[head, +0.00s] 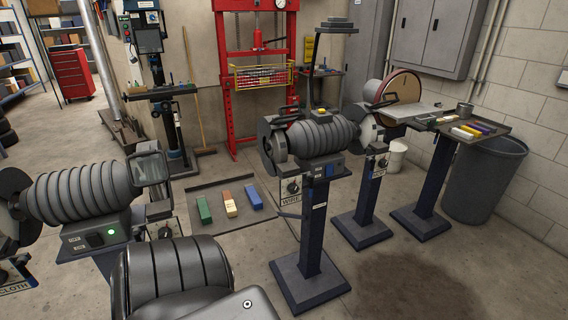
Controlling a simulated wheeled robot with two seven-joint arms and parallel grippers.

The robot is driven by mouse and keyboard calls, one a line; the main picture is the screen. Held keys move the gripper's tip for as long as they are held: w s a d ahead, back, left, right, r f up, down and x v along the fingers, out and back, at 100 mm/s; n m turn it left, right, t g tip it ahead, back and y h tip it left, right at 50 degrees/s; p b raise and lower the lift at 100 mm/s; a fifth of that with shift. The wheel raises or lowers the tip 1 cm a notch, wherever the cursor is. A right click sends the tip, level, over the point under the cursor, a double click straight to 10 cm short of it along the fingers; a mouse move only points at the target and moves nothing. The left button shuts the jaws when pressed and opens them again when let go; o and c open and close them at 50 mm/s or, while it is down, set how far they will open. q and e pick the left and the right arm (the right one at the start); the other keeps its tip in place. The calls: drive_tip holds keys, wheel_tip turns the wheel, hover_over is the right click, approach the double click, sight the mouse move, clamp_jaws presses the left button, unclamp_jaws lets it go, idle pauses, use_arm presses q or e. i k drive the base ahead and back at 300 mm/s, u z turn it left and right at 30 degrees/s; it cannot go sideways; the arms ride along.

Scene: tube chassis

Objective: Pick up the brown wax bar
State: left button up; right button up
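A row of three bars lies on a dark flat tray or mat (268,236) on the floor, left of the middle grinder stand. The middle bar (229,204) is orange-brown with a pale part. It is the closest match to a brown wax bar, though its exact colour is hard to tell at this size. A green bar (204,210) lies to its left and a blue bar (253,197) to its right, with small gaps between them. Neither of my grippers shows in the head view.
A buffing machine on a pedestal (311,240) stands right of the bars; another machine (88,195) stands at left. A tray stand (470,140) at right holds several coloured bars. A grey bin (485,180) stands beside it. The floor just beyond the mat is clear.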

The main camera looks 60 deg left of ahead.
sight(231, 208)
drive_tip(key=z, duration=0.1)
drive_tip(key=i, duration=2.1)
drive_tip(key=u, duration=2.85)
